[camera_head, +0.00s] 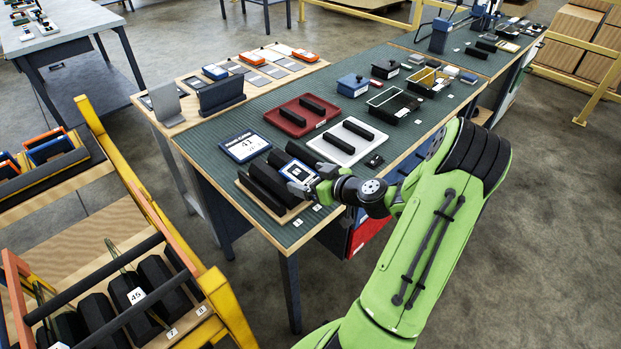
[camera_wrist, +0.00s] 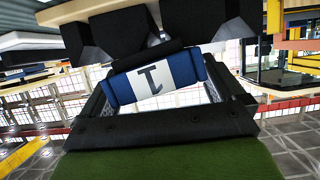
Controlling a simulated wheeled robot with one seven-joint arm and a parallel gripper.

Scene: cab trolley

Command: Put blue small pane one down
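The blue small pane one (camera_head: 297,171) is a blue piece with a white label, at the dark slotted rack near the table's front corner. In the wrist view the pane (camera_wrist: 156,79) fills the middle, its figure 1 upside down. My gripper (camera_head: 306,189) reaches it from the right. In the wrist view my gripper's dark fingers (camera_wrist: 157,92) stand at both ends of the pane and appear shut on it. The rack (camera_head: 256,202) has several black bars, which also show beyond the pane in the wrist view (camera_wrist: 107,36). Whether the pane touches the rack is hidden.
A sign marked 41 (camera_head: 243,147), a red tray (camera_head: 295,117) and a white tray (camera_head: 347,144) with black bars lie behind the rack. Blue and dark boxes stand farther back on the table. A yellow-framed trolley (camera_head: 216,292) is at the lower left.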

